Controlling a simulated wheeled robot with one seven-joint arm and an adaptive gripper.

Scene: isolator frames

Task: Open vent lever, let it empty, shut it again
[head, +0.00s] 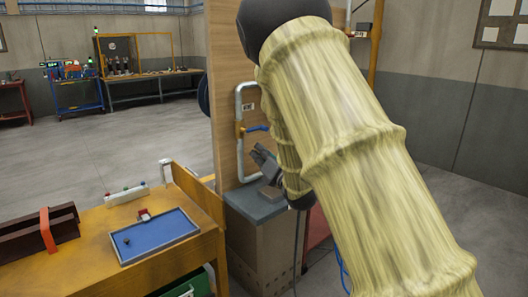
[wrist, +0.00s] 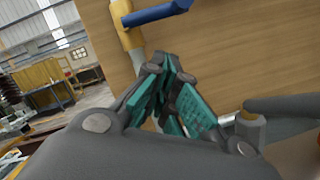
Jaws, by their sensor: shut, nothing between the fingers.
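The blue vent lever (head: 257,128) sticks out to the right from a yellow valve body (head: 240,130) on a pale vertical pipe (head: 239,104), across the line of the pipe. In the wrist view the lever (wrist: 160,13) and valve body (wrist: 126,28) show at the top edge, the lever partly cut off. My gripper (head: 258,152) is just below the lever, apart from it. In the wrist view my gripper (wrist: 164,62) has its green-padded fingers together, with nothing between them. My arm hides part of the panel to the right of the valve.
The pipe is fixed to a wooden panel (head: 223,75). A grey-topped cabinet (head: 245,205) stands below, with a small brown block (head: 270,193) on it. An orange bench (head: 80,262) at left carries a blue tray (head: 155,238) and a brown toolbox (head: 22,240). Open floor lies behind.

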